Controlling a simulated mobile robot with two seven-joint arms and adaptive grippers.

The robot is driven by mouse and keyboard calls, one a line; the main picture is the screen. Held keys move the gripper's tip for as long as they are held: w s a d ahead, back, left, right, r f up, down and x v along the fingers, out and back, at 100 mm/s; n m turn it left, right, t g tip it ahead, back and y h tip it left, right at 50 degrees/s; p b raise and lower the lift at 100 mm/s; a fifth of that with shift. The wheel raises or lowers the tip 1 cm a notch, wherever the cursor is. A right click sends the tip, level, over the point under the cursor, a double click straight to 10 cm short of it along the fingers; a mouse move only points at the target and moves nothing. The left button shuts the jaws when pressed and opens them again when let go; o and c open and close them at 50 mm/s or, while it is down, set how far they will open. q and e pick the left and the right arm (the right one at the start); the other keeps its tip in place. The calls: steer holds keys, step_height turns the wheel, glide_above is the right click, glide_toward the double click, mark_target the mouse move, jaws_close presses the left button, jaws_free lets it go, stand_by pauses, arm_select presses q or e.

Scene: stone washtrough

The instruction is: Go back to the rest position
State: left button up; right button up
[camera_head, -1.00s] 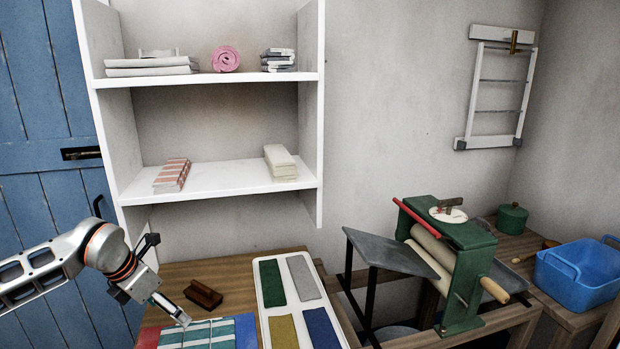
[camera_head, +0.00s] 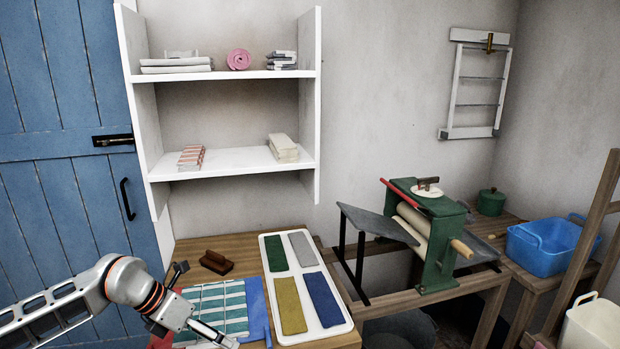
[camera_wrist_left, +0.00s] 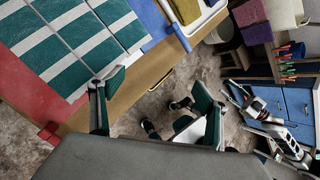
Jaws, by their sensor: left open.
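My left gripper (camera_head: 208,305) is open and empty at the lower left of the head view. Its spread fingers overlap the striped green and white cloth (camera_head: 222,297) in the picture, and I see no grip on it. In the left wrist view the two fingers of the left gripper (camera_wrist_left: 160,97) stand wide apart with nothing between them. The striped cloth (camera_wrist_left: 75,40) lies on the table beyond the left finger, partly on a red area (camera_wrist_left: 35,98) and beside a blue one. My right gripper is in neither view.
A white tray (camera_head: 265,262) with green, grey, yellow and blue cloths and a brown block (camera_head: 216,262) share the wooden table. White shelves (camera_head: 230,73) hang above. Floor shows past the table edge (camera_wrist_left: 150,90).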

arm_select(q)
steer(key=s+d+r+n+t+h, duration=0.25)
steer(key=s+d+n+h, duration=0.3)
steer(key=d, duration=0.45)
steer(key=s+d+r+n+t+h, duration=0.25)
steer(key=s+d+n+h, duration=0.2)
steer(key=d+n, duration=0.35)
steer(key=a+f+n+t+y, duration=0.7)
steer(key=a+f+n+t, duration=0.15)
steer(key=n, duration=0.65)
steer(key=s+a+f+n+g+y, duration=0.2)
steer(key=s+a+f+n+y, duration=0.1)
steer(key=s+f, duration=0.4)
steer(key=s+a+f+n+g+y, duration=0.3)
steer(key=s+a+f+n, duration=0.2)
steer(key=f, duration=0.6)
steer(key=shift+s+a+f+n+y, duration=0.2)
steer(key=shift+s+n+y, duration=0.1)
steer(key=shift+s+n, duration=0.6)
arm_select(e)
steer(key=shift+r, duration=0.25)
arm_select(q)
steer(key=shift+s+g, duration=0.1)
steer(key=shift+g, duration=0.15)
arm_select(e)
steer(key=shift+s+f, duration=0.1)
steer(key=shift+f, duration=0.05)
